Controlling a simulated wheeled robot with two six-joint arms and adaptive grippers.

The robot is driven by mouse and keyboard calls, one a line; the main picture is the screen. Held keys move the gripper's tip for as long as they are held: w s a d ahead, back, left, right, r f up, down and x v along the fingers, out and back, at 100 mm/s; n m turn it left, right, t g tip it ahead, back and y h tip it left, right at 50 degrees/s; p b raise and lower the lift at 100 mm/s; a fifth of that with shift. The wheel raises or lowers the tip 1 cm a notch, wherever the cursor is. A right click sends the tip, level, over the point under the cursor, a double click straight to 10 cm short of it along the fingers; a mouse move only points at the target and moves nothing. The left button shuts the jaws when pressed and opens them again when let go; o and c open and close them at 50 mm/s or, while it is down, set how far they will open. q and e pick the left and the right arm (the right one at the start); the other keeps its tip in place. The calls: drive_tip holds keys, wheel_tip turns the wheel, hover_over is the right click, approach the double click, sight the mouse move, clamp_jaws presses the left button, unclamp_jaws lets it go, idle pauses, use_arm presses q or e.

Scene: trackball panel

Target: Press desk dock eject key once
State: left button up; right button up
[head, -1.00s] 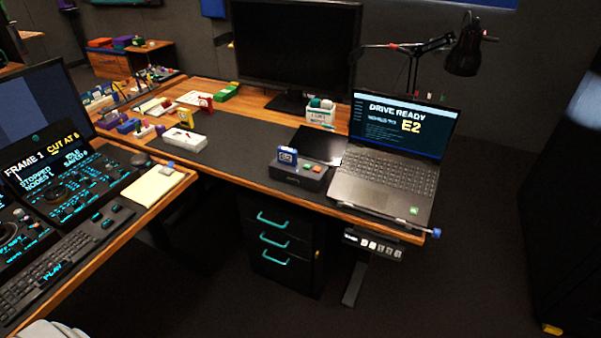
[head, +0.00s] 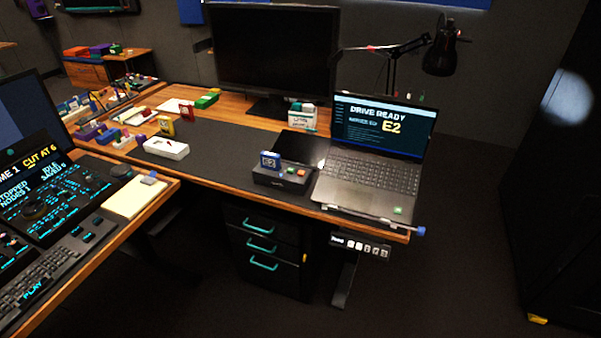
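The desk dock (head: 282,181) is a small black box near the front edge of the desk, just left of the laptop. A blue cartridge (head: 270,160) stands upright in its top at the left. Two small keys sit on the dock's top at the right: a green key (head: 292,171) and a red-orange key (head: 303,172). Their labels are too small to read. The laptop (head: 372,160) shows "DRIVE READY" and "E2". Neither of my grippers is in the head view.
A desk (head: 225,145) with a dark mat holds a monitor (head: 272,50), a lamp (head: 443,50) and a white box (head: 166,147). A drawer unit (head: 268,245) stands below. A second desk with a control panel (head: 40,205) is at left. Floor (head: 440,290) is clear at front right.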

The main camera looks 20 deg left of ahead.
use_arm(q)
clamp_jaws()
idle(0.9)
